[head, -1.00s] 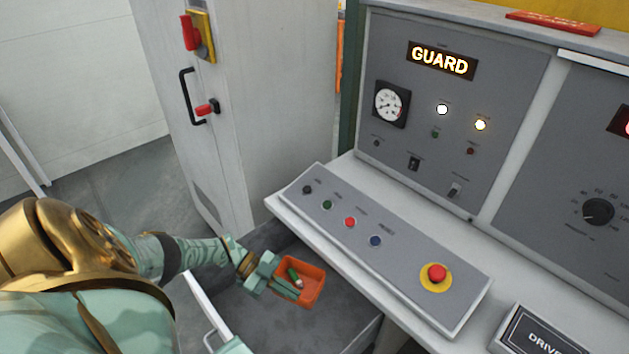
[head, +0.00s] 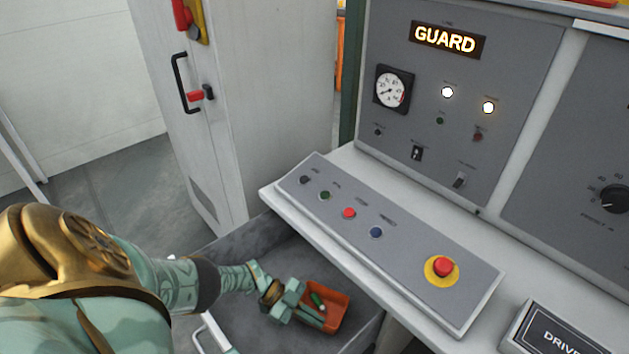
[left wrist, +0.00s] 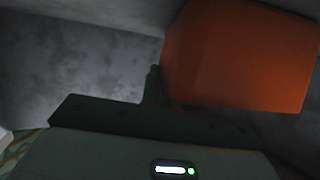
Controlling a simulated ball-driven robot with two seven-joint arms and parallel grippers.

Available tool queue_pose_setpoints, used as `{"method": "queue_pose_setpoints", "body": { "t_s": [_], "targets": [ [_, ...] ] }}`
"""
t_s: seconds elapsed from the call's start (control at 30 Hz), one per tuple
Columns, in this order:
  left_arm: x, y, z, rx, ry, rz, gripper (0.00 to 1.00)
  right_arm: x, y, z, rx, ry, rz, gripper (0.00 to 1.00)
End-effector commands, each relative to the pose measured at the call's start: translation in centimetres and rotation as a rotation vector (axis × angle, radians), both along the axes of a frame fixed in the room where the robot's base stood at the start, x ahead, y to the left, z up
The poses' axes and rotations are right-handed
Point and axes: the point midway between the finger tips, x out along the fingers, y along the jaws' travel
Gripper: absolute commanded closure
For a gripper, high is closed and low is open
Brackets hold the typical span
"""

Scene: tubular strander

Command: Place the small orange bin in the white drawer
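The small orange bin (head: 340,307) is a shallow open box with a green and white item (head: 318,301) inside. It is low within the pulled-out drawer, whose grey interior (head: 245,318) lies below the console. I cannot tell whether the bin touches the drawer floor. My left gripper (head: 308,314) is shut on the bin's near-left wall. In the left wrist view the bin (left wrist: 240,60) fills the upper right, beside one dark finger; the other finger is hidden. My right gripper is not in view; only a teal sliver of mine shows at the bottom edge.
The sloped button panel (head: 390,240) and console ledge overhang the drawer's right side. A white cabinet (head: 240,110) stands behind the drawer. Bare drawer floor lies left of and behind the bin.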

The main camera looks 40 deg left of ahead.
Motion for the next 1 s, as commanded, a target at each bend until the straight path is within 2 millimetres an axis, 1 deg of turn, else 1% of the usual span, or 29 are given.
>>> {"method": "queue_pose_setpoints", "body": {
  "t_s": [0.13, 0.17, 0.2, 0.23, 0.47, 0.57, 0.67, 0.9, 1.0],
  "targets": [
    [0.0, 0.0, -0.2, 0.000, 0.000, 0.000, 1.00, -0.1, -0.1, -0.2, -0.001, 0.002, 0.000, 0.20],
    [0.0, 0.0, -0.2, 0.000, 0.001, 0.000, 0.95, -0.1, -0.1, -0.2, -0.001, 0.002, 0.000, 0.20],
    [0.0, 0.0, -0.2, 0.000, 0.000, 0.000, 0.84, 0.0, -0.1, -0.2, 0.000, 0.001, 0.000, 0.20],
    [0.0, 0.0, -0.1, 0.000, 0.000, 0.000, 0.76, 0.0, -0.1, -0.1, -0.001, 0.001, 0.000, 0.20],
    [0.0, 0.0, -0.1, -0.001, -0.001, 0.001, 0.76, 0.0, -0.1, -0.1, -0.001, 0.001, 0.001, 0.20],
    [0.0, 0.0, 0.4, -0.002, -0.002, 0.000, 0.76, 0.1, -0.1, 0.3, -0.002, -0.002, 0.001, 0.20],
    [-0.4, 1.3, 0.7, 0.000, 0.000, 0.001, 0.76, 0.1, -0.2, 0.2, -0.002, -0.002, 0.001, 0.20],
    [-1.8, 5.1, 2.3, 0.001, 0.000, 0.000, 0.76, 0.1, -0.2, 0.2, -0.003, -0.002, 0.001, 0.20],
    [-2.1, 6.1, 2.7, -0.001, 0.000, 0.001, 0.76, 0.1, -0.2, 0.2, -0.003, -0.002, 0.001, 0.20]
  ]
}}
